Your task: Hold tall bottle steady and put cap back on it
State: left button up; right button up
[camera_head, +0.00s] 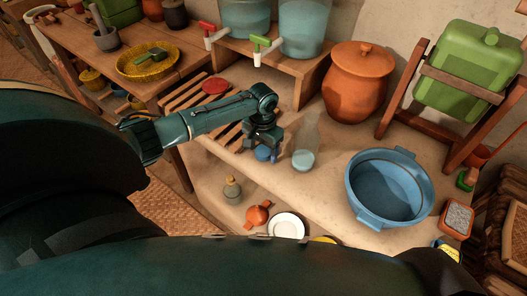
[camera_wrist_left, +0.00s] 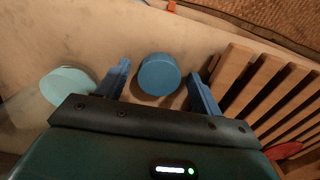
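The tall bottle (camera_head: 305,146) is clear glass with pale blue liquid at its base. It stands upright and uncapped on the pale counter, just right of my left gripper (camera_head: 263,146). A round blue cap (camera_head: 264,154) is below that gripper, partly hidden by it. In the left wrist view, the cap (camera_wrist_left: 159,74) lies between the two spread blue fingers of my left gripper (camera_wrist_left: 160,90), with a gap on each side. The bottle's pale liquid (camera_wrist_left: 68,86) shows beyond the left finger. My right gripper is not in view.
A slatted wooden rack (camera_head: 190,95) lies left of the cap. A blue basin (camera_head: 428,190) and an orange lidded pot (camera_head: 354,85) stand to the right. A small bottle (camera_head: 232,189), an orange pot (camera_head: 257,215) and a white plate (camera_head: 287,226) are near the front edge.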

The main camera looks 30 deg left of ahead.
aim_at(263, 152)
pick_arm(q)
jog(key=c, duration=0.9)
notch_tip(263, 152, up, 10)
jog(key=shift+r+p, duration=0.1)
jog(key=shift+p, duration=0.3)
